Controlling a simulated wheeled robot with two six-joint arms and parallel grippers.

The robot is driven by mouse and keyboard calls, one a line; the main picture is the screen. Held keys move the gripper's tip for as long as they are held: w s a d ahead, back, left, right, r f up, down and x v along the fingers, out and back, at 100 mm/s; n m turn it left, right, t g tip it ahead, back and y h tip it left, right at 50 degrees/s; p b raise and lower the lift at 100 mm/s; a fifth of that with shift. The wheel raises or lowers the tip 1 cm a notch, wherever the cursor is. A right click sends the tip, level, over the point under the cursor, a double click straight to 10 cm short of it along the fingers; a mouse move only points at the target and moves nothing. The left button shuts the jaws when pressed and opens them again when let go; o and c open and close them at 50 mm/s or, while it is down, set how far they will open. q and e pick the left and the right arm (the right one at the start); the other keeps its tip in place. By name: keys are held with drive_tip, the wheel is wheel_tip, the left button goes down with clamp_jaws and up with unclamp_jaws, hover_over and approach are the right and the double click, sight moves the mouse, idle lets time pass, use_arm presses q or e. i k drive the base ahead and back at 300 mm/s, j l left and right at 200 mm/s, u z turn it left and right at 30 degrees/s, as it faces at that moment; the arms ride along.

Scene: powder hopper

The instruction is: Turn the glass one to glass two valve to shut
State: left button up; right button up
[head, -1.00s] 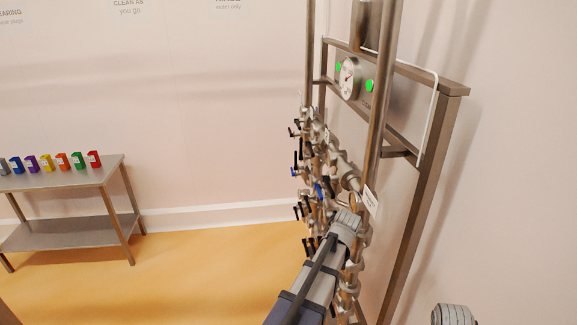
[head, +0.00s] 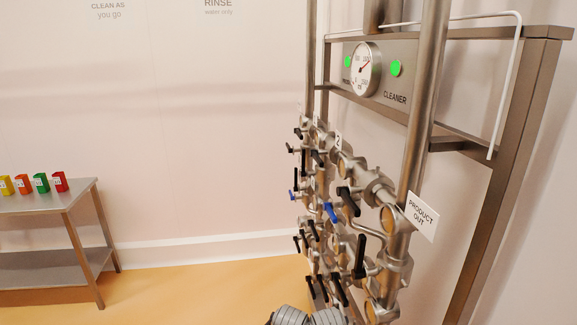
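A steel pipe and valve assembly (head: 375,190) stands right of centre in the head view. It carries several black valve handles, including one high on the right (head: 349,201) and one lower right (head: 360,257). A small plate marked 2 (head: 338,140) stands near the top. I cannot tell which handle is the glass one to glass two valve, or its position. Grey ribbed parts of my arm show at the bottom edge. Neither gripper's fingers are visible.
A steel frame holds a round gauge (head: 366,69), two green lights and a panel marked CLEANER (head: 395,98). A PRODUCT OUT tag (head: 422,217) hangs on the right. A steel table (head: 60,205) with coloured blocks stands left. The orange floor (head: 200,285) between is clear.

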sight(313, 153)
drive_tip(key=i+j+u, duration=0.15)
drive_tip(key=i+j, duration=0.25)
drive_tip(key=j, duration=0.25)
drive_tip(key=i+j+u, duration=0.2)
drive_tip(key=i+j, duration=0.2)
drive_tip(key=j, duration=0.15)
